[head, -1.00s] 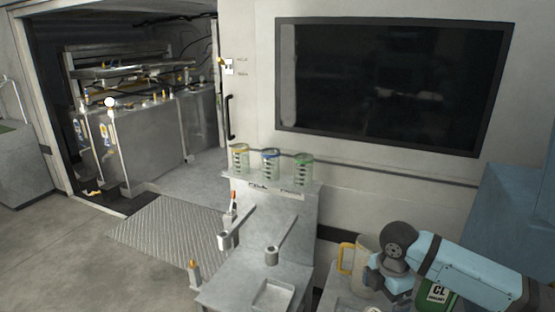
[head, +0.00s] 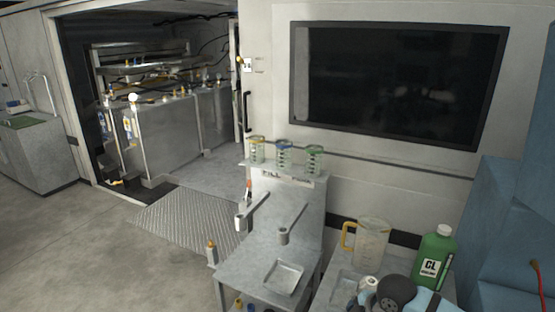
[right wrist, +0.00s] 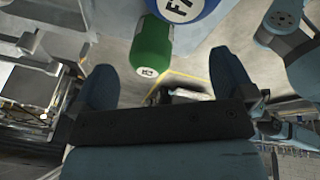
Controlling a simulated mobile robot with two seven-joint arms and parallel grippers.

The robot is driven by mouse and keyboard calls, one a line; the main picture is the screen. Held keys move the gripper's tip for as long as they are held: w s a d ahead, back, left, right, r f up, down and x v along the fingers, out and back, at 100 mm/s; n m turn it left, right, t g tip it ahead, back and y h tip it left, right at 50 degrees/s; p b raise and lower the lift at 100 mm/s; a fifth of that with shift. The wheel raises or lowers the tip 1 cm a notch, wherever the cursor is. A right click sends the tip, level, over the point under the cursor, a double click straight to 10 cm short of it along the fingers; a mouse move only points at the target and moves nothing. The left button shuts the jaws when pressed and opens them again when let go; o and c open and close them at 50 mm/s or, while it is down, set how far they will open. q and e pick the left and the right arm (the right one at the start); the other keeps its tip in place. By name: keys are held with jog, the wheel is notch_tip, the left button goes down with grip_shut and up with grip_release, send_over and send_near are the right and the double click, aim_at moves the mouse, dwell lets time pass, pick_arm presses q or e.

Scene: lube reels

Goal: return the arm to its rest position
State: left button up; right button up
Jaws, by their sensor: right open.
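My right arm (head: 400,292) shows at the bottom right of the head view, low beside the bench; its fingertips are not visible there. In the right wrist view my right gripper (right wrist: 165,80) is open, with two dark fingers wide apart and nothing between their tips. A green bottle (right wrist: 150,48) and part of a round blue and white thing (right wrist: 185,8) show beyond the fingers, apart from them. My left gripper is in neither view.
A clear jug (head: 371,243) with a yellow handle and a green bottle (head: 436,258) labelled CL stand near the arm. Floor (head: 110,250) at the left is clear.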

jog(key=s+a+f+m+t+y+p, duration=0.2)
jog(key=s+a+f+m+t+y, duration=0.15)
jog(key=s+a, duration=0.2)
jog(key=s+d+f+m+t+h+p, duration=0.1)
jog(key=s+d+m+t+p, duration=0.1)
jog(key=s+m, duration=0.4)
jog(key=s+d+f+m+t+h+p, duration=0.1)
jog(key=s+d+f+m+t+h, duration=0.1)
jog(key=s+m, duration=0.4)
jog(key=s+d+t, duration=0.1)
jog(key=s+d, duration=0.1)
jog(key=s, duration=0.2)
jog(key=shift+d+p, duration=0.15)
jog(key=shift+p, duration=0.25)
jog(key=shift+s+t, duration=0.1)
jog(key=shift+t, duration=0.15)
